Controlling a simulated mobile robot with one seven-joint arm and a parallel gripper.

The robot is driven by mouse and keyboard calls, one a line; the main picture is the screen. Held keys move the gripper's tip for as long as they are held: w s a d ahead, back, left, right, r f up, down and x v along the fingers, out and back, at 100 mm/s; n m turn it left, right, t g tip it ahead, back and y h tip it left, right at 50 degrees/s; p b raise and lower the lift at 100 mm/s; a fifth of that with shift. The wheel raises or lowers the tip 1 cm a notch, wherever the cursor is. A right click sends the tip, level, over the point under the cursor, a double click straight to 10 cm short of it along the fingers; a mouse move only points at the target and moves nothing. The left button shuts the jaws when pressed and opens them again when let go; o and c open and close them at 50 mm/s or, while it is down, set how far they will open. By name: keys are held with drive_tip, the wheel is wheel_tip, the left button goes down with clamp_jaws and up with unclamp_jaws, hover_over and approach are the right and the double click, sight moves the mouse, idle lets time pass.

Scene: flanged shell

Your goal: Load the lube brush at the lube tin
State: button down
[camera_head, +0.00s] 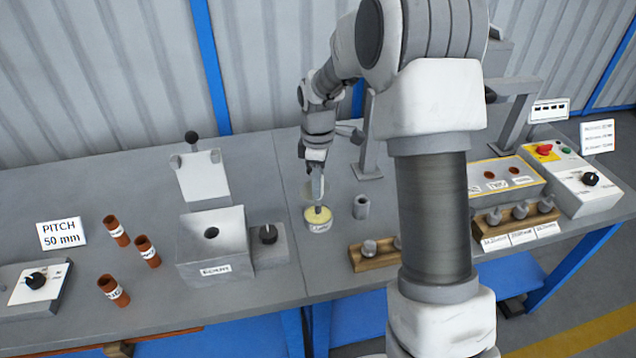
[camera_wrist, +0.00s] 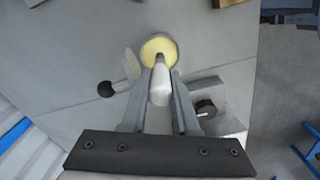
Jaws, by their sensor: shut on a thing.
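The lube tin (camera_head: 319,225) is a short, pale round tin with a label, open on top, standing on the bench. Its yellow contents also show in the wrist view (camera_wrist: 155,44). My gripper (camera_head: 317,190) is directly above the tin, pointing down. It is shut on the lube brush, whose white handle (camera_wrist: 159,88) lies between the two fingers in the wrist view. The brush's dark lower end (camera_head: 318,213) is over the yellow contents, at or in the tin's mouth. I cannot tell how deep it reaches.
A grey box (camera_head: 212,260) with a knob unit (camera_head: 268,236) stands left of the tin. A grey hollow cylinder (camera_head: 361,206) and a wooden rack (camera_head: 367,262) are to the right. Several brown tubes (camera_head: 148,251) stand farther left. A pale flap (camera_wrist: 131,63) is beside the tin.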

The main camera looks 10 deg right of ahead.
drive_tip(key=shift+f, duration=0.6)
idle(1.3)
drive_tip(key=shift+r, duration=0.1)
drive_tip(key=shift+r+p, duration=2.65)
drive_tip(key=shift+r, duration=0.85)
drive_tip(key=s+f+m+p, duration=0.2)
drive_tip(key=s+m, duration=0.6)
drive_tip(key=m, duration=0.5)
drive_tip(key=shift+f+m+p, duration=0.3)
drive_tip(key=shift+f+p, duration=0.05)
drive_tip(key=shift+f, duration=0.5)
